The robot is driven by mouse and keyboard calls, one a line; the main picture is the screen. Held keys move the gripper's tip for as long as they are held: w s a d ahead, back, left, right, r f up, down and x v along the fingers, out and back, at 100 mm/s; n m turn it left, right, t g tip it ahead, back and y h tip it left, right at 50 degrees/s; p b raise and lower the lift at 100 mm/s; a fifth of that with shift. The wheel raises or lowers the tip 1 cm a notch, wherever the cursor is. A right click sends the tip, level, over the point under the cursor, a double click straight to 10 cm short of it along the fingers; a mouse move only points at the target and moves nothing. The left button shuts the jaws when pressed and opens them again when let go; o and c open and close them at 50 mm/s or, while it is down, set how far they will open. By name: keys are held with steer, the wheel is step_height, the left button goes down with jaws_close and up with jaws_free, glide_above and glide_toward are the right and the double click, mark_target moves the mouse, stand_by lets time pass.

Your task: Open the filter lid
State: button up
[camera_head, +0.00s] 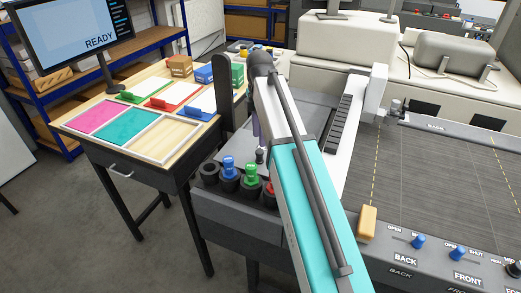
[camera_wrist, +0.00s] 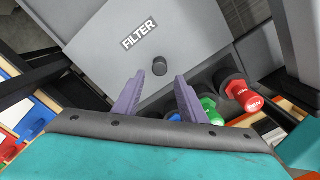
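The filter lid (camera_wrist: 150,52) is a flat grey panel marked FILTER in the wrist view. A small dark round knob (camera_wrist: 160,67) stands near its edge. My gripper (camera_wrist: 154,84) points at the knob with its two purple fingers spread apart, one on each side of the line to it. Nothing shows between the fingers, and I cannot tell how far the knob is beyond the tips. In the head view the grey lid (camera_head: 296,112) is partly hidden behind my arm, and the knob (camera_head: 260,155) shows left of the arm.
Blue (camera_head: 229,167), green (camera_head: 251,173) and red (camera_wrist: 238,92) capped pieces stand in a row of holders close to the lid's front. A wooden table (camera_head: 85,145) with coloured trays is at left. A grey belt bed (camera_head: 440,165) and control panel lie at right.

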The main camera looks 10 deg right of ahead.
mark_target(260, 151)
steer(key=shift+s+f+p, duration=0.1)
steer(key=shift+f+p, duration=0.85)
steer(key=shift+f, duration=3)
steer(key=shift+d, duration=0.1)
jaws_close()
